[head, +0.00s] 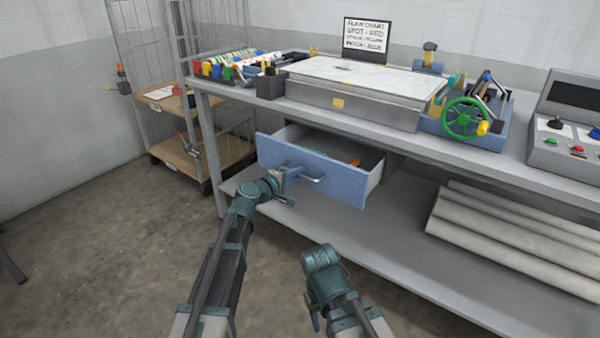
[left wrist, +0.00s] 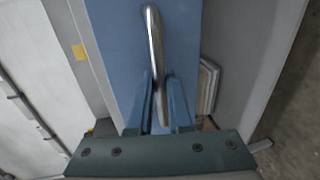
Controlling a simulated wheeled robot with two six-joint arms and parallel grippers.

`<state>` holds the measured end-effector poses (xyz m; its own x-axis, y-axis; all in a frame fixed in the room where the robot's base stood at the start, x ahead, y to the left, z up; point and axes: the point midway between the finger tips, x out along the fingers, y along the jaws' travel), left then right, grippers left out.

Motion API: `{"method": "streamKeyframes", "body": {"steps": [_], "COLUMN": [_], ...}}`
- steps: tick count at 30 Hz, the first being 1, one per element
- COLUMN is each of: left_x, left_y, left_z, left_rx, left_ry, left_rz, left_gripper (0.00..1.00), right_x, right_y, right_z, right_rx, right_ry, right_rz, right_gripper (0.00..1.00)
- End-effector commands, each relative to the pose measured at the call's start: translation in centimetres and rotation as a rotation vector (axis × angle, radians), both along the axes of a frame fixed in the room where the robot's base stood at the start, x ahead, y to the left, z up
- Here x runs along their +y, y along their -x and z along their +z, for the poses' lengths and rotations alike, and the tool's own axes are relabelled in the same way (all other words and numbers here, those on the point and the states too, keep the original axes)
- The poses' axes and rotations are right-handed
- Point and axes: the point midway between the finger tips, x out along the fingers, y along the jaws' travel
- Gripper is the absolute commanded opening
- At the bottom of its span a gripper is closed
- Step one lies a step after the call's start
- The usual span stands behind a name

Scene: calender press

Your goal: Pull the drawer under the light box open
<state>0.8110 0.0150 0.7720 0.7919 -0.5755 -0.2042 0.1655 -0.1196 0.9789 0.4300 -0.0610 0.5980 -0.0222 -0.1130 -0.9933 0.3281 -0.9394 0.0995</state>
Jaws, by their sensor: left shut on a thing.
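The blue drawer (head: 318,175) under the light box (head: 350,92) stands partly open. Its inside shows, with a small orange thing and a greenish thing in it. A metal bar handle (head: 310,177) runs across its front. My left gripper (head: 284,174) is at the left part of the handle and shut on it. In the left wrist view the handle (left wrist: 152,45) runs down between the two fingers of the left gripper (left wrist: 160,100), in front of the blue drawer face (left wrist: 112,30). My right gripper (head: 318,318) hangs low in front of the bench; its fingers do not show clearly.
The grey bench (head: 400,142) carries a press with a green handwheel (head: 464,119), a rack of coloured tools (head: 235,65) and a control box (head: 570,125). White rolls (head: 510,230) lie on the lower shelf. A wire trolley (head: 180,100) stands at left. The floor in front is clear.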

Motion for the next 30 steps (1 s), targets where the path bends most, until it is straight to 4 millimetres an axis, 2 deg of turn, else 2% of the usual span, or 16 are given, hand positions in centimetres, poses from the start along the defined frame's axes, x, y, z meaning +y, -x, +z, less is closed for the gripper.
{"method": "streamKeyframes", "body": {"steps": [9, 15, 21, 30], "left_x": [3.6, 5.3, 6.2, 6.4], "left_y": [5.2, 7.5, 8.6, 8.8], "left_z": [0.0, 0.0, 0.0, 0.0], "left_rx": [0.0, 0.0, 0.0, 0.001], "left_ry": [0.0, 0.002, 0.001, 0.001], "left_rz": [0.003, 0.002, 0.001, 0.0], "left_gripper": [0.0, 0.0, 0.0, 0.0], "right_x": [0.0, 0.0, 0.0, 0.0], "right_y": [0.0, 0.0, 0.0, 0.0], "right_z": [0.0, 0.0, 0.0, 0.0], "right_rx": [0.0, 0.0, 0.0, 0.0], "right_ry": [0.0, 0.0, 0.0, 0.0], "right_rz": [0.0, 0.0, 0.0, 0.0], "right_gripper": [0.5, 0.5, 0.5, 0.5]}}
